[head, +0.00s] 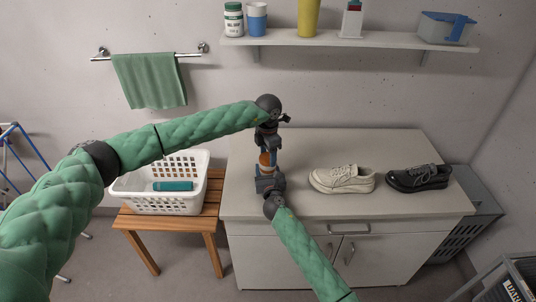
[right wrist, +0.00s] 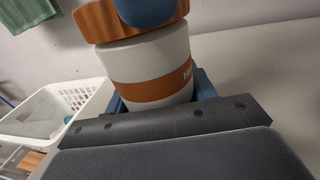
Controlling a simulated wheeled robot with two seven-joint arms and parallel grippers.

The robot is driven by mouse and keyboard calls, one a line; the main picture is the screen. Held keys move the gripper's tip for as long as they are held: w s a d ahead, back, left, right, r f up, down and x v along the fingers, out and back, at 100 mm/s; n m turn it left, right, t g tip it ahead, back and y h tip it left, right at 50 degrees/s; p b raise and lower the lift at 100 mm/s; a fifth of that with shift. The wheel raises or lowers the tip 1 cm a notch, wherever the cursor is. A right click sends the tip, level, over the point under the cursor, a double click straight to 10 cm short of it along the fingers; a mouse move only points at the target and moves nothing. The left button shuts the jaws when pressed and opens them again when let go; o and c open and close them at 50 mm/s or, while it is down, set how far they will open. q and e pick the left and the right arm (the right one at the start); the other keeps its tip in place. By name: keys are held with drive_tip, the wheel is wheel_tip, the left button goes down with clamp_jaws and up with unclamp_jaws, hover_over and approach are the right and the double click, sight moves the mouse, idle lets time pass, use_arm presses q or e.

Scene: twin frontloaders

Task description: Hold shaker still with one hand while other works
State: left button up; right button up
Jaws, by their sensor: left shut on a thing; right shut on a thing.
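The shaker (head: 265,159) stands upright at the left part of the white cabinet top, small and partly covered by both grippers in the head view. The right wrist view shows the shaker (right wrist: 150,68) close: pale body, orange band with partly cut-off lettering, orange lid and a rounded blue part on top. My right gripper (head: 267,182) is shut on the shaker's lower body from the front. My left gripper (head: 267,140) comes from above and is shut at the shaker's top; the exact contact is too small to tell.
A cream shoe (head: 342,179) and a black shoe (head: 418,178) sit right of the shaker on the cabinet top (head: 395,146). A white basket (head: 150,200) stands on a wooden stool at left. A shelf (head: 350,43) with bottles and containers hangs above.

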sight(268, 157)
use_arm(q)
drive_tip(key=shift+w, duration=0.1)
idle(0.4)
drive_tip(key=o, duration=1)
wheel_tip(268, 157, up, 12)
use_arm(e)
drive_tip(key=o, duration=1.1)
